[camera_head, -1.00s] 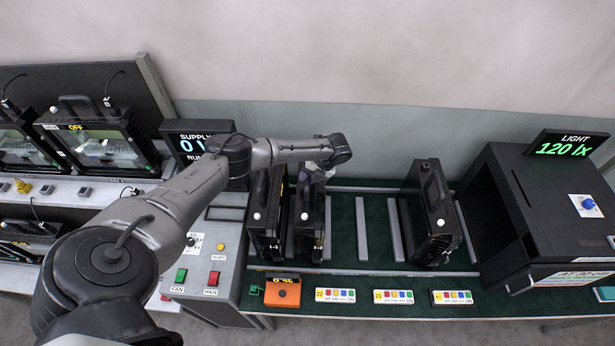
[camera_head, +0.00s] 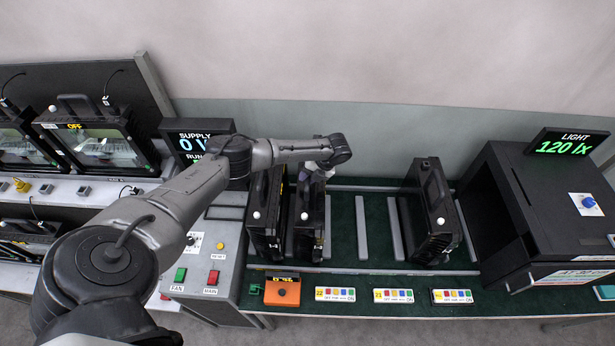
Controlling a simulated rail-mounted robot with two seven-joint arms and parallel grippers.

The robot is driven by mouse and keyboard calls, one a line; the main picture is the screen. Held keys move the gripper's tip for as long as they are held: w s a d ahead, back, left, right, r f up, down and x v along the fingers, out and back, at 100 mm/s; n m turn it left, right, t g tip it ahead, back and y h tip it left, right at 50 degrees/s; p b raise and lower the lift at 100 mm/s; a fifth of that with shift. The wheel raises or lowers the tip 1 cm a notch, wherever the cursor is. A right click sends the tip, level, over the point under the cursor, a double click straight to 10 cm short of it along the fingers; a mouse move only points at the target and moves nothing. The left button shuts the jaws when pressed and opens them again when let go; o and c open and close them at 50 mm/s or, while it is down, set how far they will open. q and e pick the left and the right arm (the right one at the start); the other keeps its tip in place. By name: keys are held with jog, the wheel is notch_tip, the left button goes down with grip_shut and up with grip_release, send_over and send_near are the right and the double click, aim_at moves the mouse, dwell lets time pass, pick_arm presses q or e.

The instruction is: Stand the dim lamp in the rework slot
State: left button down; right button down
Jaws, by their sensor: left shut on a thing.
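Three black floodlight housings stand on edge on the green rack (camera_head: 345,225): one at the far left (camera_head: 264,215), one close beside it on the right (camera_head: 310,222), and one farther right (camera_head: 432,215). None shows a lit face, so I cannot tell by sight which is the dim lamp. My left gripper (camera_head: 319,168) is shut on the top of the second housing, which is upright; its fingers are mostly hidden under the wrist. An orange block (camera_head: 282,291) sits at the rack's front edge below the left two housings; whether it marks the rework slot is unclear. My right gripper is out of view.
Grey dividers (camera_head: 361,228) separate the slots, with free room between the second and third housings. Label cards (camera_head: 335,294) line the front edge. A black light box (camera_head: 530,220) with a "120 lx" display (camera_head: 563,146) stands right. Lamps in bays (camera_head: 95,145) and a switch panel (camera_head: 212,250) are left.

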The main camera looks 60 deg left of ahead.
pick_arm(q)
jog(key=shift+w+a, duration=0.1)
dwell(0.5)
jog(key=c, duration=1.1)
grip_release()
jog(key=shift+o, duration=0.8)
jog(key=shift+f, duration=0.25)
jog(key=b+v, duration=0.2)
jog(key=v, duration=1.2)
jog(key=shift+r, duration=0.1)
